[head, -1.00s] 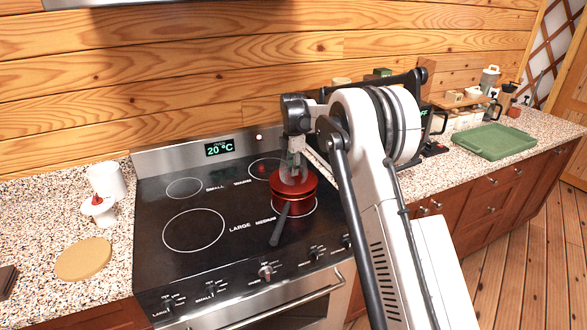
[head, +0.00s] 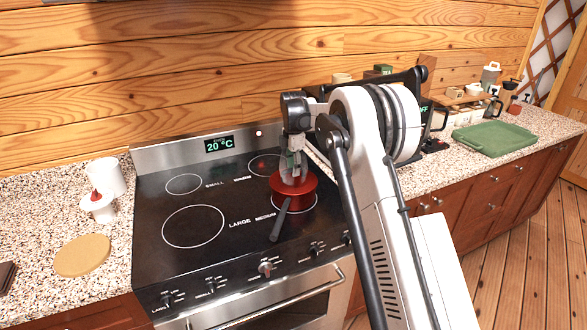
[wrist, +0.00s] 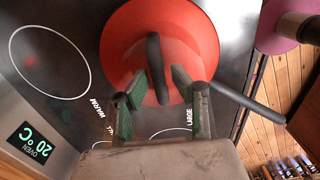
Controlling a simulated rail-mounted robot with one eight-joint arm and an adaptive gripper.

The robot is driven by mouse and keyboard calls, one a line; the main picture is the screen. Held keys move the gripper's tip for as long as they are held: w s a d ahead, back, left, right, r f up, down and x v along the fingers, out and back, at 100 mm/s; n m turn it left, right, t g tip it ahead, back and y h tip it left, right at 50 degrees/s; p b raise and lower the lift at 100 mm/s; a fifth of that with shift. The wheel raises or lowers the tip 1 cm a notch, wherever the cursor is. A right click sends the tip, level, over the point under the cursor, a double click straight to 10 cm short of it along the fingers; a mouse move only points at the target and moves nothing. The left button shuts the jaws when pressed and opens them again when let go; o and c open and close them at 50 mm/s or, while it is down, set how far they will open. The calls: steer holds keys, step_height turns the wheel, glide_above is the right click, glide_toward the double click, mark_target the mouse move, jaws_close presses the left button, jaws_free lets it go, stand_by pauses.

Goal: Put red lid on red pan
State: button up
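The red lid (wrist: 190,45) lies on top of the red pan (head: 292,200) and covers its opening; whether it is fully seated is hard to tell. The lid's dark bar-shaped handle (wrist: 156,65) stands up in the wrist view. The pan stands on the front right burner, its dark handle (head: 279,222) pointing toward the stove front. My gripper (wrist: 158,80) is right over the lid, its green-padded fingers on either side of the lid handle's near end. Gaps show between the pads and the handle, so it looks open. In the head view, the fingers (head: 294,175) partly hide the lid.
The black stovetop (head: 240,200) is clear left of the pan. The oven panel (head: 175,152) rises behind it. A round tan board (head: 83,256) and white cups (head: 105,177) are on the left counter. A green tray (head: 495,138) is on the right counter.

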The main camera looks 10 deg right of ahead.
steer(key=shift+r+p, duration=0.35)
steer(key=shift+r, duration=0.05)
step_height(320, 180, up, 12)
steer(key=b, duration=0.1)
steer(key=s+r+m+t, duration=0.2)
steer(key=s+r+m, duration=0.4)
steer(key=s+r, duration=0.55)
steer(key=s+f+m+t, duration=0.25)
steer(key=s+m, duration=0.65)
steer(key=s, duration=1.8)
steer(key=s+f+m+t, duration=0.2)
steer(key=s+f+m, duration=0.3)
steer(key=s+f, duration=0.3)
steer(key=s, duration=0.4)
steer(key=shift+s+t, duration=0.25)
steer(key=shift+t, duration=0.1)
steer(key=shift+f, duration=0.15)
